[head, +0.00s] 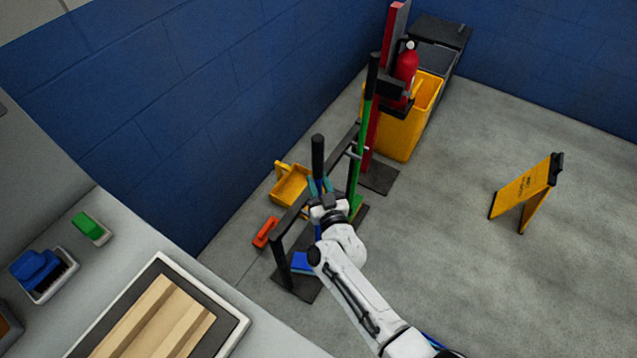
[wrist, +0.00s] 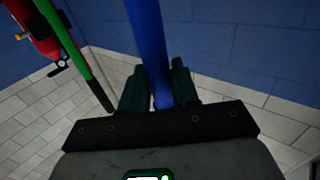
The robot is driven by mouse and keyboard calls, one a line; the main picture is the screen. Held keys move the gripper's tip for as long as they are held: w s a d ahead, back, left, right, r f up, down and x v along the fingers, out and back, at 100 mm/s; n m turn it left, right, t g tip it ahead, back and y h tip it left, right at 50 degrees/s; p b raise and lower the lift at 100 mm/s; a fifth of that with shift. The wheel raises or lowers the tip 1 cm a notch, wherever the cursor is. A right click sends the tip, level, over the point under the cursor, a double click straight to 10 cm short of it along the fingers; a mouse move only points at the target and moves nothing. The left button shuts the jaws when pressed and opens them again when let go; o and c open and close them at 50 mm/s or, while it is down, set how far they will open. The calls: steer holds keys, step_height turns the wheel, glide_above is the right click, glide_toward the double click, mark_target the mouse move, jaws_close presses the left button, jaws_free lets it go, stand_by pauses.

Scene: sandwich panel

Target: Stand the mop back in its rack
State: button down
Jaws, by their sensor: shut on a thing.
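The mop has a blue pole with a black grip (head: 318,155) on top and stands about upright. In the wrist view its blue pole (wrist: 147,45) runs between the dark fingers. My gripper (head: 322,194) is shut on this pole below the black grip; its fingers also show in the wrist view (wrist: 158,86). The rack (head: 283,264) is a dark frame with a crossbar and base plate by the blue wall. A blue head (head: 303,262) shows low over the near end of the base; whether it touches is unclear. My gripper and wrist hide the middle of the pole.
A green-handled tool (head: 363,150) stands at the rack's far end. Behind it are a red fire extinguisher (head: 406,68) on a stand and a yellow bin (head: 424,105). A yellow dustpan (head: 291,184) and orange brush (head: 265,232) lie by the wall. A yellow floor sign (head: 524,190) stands right.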

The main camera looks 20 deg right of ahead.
steer(key=shift+f, duration=0.1)
steer(key=c, duration=0.8)
jaws_free()
steer(key=shift+c, duration=0.2)
steer(key=shift+s, duration=0.35)
steer(key=s+p, duration=0.2)
steer(key=s, duration=0.9)
steer(key=shift+s+a+p, duration=0.2)
steer(key=shift+a+p, duration=0.1)
steer(key=shift+a, duration=0.15)
